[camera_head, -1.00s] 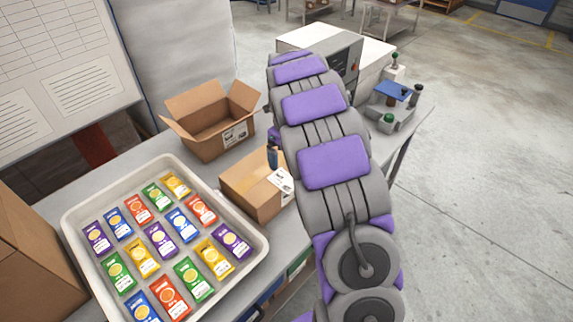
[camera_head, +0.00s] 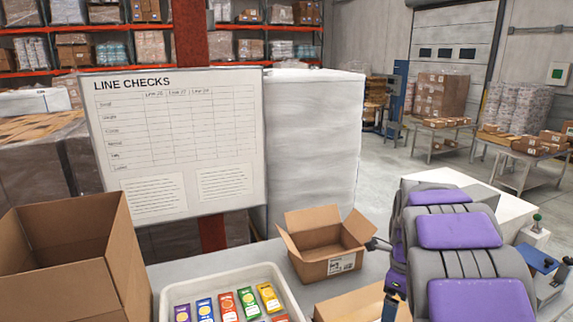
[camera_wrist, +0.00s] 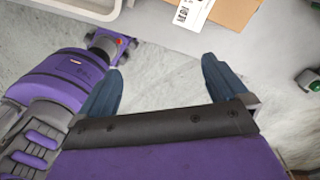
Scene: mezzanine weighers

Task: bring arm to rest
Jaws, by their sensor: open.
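My arm (camera_head: 460,245), grey with purple pads, reaches in from the lower right of the head view, beside the bench. My gripper (camera_wrist: 160,68) shows in the wrist view with its two dark blue fingers spread apart and nothing between them. Below the fingers in that view is a pale, streaked floor; a bench edge with part of a labelled cardboard box (camera_wrist: 228,12) lies beyond the fingertips. In the head view the gripper is mostly hidden by the arm.
An open carton (camera_head: 325,262), a closed box (camera_head: 350,305) and a tray of colourful packets (camera_head: 172,292) stand on the bench. A larger open carton (camera_head: 65,260) is at the left, before a whiteboard (camera_head: 180,150).

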